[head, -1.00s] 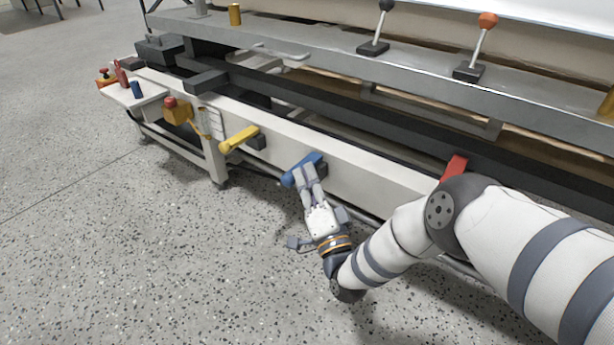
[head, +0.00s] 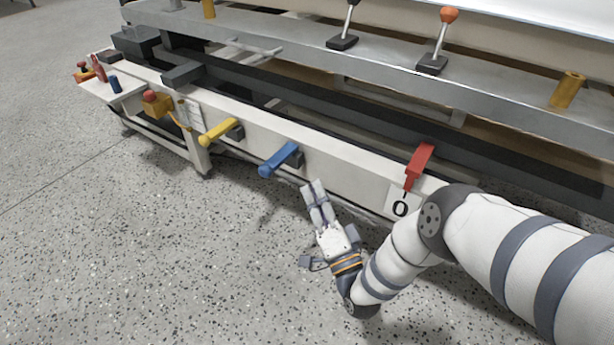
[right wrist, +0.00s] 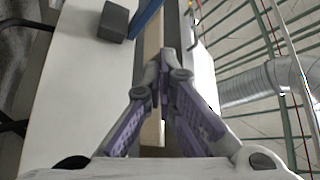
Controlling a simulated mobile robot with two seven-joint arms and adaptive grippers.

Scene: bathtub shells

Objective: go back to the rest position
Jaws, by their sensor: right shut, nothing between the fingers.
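My right gripper (head: 314,190) is shut and empty in the head view. It hangs over the speckled floor, just in front of the white beam of the machine. It is apart from the blue lever handle (head: 279,160), which lies up and to its left. In the right wrist view my right gripper's fingers (right wrist: 163,58) meet with nothing between them. The blue handle also shows in part at the top of that view (right wrist: 144,18). My left gripper is not in view.
On the white beam (head: 335,165) are a yellow handle (head: 218,131) and a red handle (head: 419,164) above a "0" label (head: 401,207). A yellow box with a red button (head: 156,103) sits at the left. The floor (head: 150,260) in front is clear.

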